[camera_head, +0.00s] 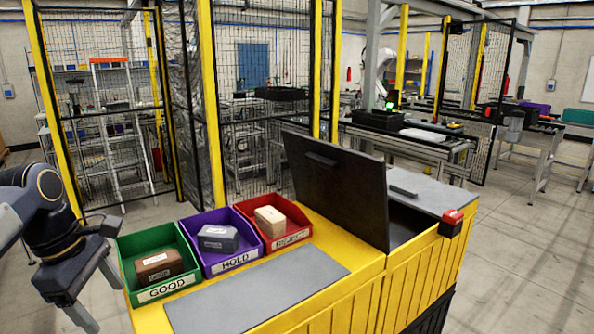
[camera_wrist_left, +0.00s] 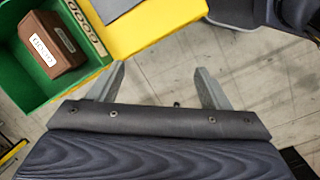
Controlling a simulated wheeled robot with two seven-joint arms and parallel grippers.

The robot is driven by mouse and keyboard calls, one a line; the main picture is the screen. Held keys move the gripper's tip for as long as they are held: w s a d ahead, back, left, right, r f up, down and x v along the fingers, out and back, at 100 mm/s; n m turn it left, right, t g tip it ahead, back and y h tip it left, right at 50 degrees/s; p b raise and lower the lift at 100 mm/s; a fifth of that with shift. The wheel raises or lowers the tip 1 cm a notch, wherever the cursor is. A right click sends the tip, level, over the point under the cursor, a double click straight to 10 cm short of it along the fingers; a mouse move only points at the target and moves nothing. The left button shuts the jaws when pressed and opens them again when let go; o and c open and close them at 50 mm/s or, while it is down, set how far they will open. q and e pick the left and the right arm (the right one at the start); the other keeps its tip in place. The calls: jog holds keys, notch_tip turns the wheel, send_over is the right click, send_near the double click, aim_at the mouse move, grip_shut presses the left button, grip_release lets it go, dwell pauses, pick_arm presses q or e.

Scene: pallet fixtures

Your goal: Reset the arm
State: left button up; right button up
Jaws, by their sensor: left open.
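My left gripper (camera_wrist_left: 160,88) is open and empty. In the wrist view its two fingers stand apart over bare floor, with the green bin at the upper left. In the head view my left arm comes in from the left, and the left gripper (camera_head: 103,290) hangs beside the left side of the green GOOD bin, apart from it. My right gripper does not show in either view.
On the yellow station (camera_head: 400,280) stand a green GOOD bin (camera_head: 165,290) with a brown box (camera_head: 158,266), a purple HOLD bin (camera_head: 232,262) with a dark grey box (camera_head: 217,238), and a red REJECT bin (camera_head: 291,240) with a tan box (camera_head: 270,221). A dark lid (camera_head: 335,185) stands raised behind.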

pick_arm(q)
jog(key=s+d+f+m+t+h, duration=0.2)
jog(key=s+d+f+m+t, duration=0.2)
jog(key=s+d+f+m, duration=1)
jog(key=m, duration=0.3)
jog(key=shift+s+f+m, duration=0.3)
jog(key=shift+s, duration=0.05)
